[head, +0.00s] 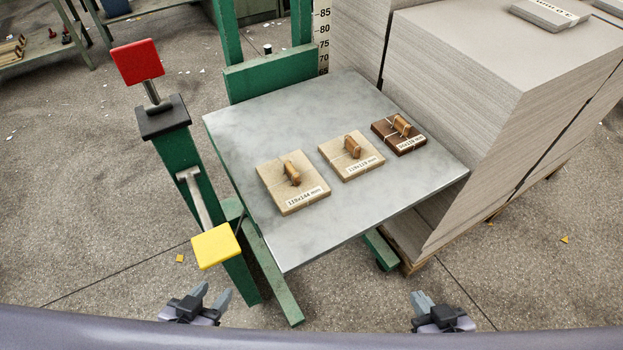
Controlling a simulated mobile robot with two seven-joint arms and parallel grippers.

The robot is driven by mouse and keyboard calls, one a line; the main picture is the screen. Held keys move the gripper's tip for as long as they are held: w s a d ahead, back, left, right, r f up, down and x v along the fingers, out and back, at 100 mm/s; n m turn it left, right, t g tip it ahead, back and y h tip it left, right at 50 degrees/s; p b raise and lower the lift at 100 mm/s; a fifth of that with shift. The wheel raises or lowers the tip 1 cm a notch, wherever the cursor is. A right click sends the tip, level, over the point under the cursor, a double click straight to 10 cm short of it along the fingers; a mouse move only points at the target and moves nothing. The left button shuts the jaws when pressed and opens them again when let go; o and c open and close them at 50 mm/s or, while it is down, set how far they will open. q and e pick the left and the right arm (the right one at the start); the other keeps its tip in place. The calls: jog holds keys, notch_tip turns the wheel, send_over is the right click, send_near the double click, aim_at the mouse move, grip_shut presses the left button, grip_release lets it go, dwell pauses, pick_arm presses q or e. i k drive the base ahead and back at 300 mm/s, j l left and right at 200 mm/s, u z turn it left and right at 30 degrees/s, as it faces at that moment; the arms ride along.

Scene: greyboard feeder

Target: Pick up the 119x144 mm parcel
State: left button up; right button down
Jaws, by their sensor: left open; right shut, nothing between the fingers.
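The parcel labelled 119x144 mm (275,178) is a flat beige board stack tied with string, with a wooden handle on top. It lies nearest and leftmost of three parcels on the grey table (240,135). My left gripper (209,292) is open and empty at the bottom of the head view, below the table's front corner and apart from the parcel. My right gripper (420,300) is shut and empty at the bottom right, also apart from the table.
A beige parcel (340,168) labelled 119x119 mm and a dark brown parcel (405,148) lie further right. A green post with a red pad (137,62) and a yellow pad (215,246) stands left. Tall greyboard stacks (460,110) stand right. The table's front is clear.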

aim_at(293, 184)
jog(key=l, duration=1.5)
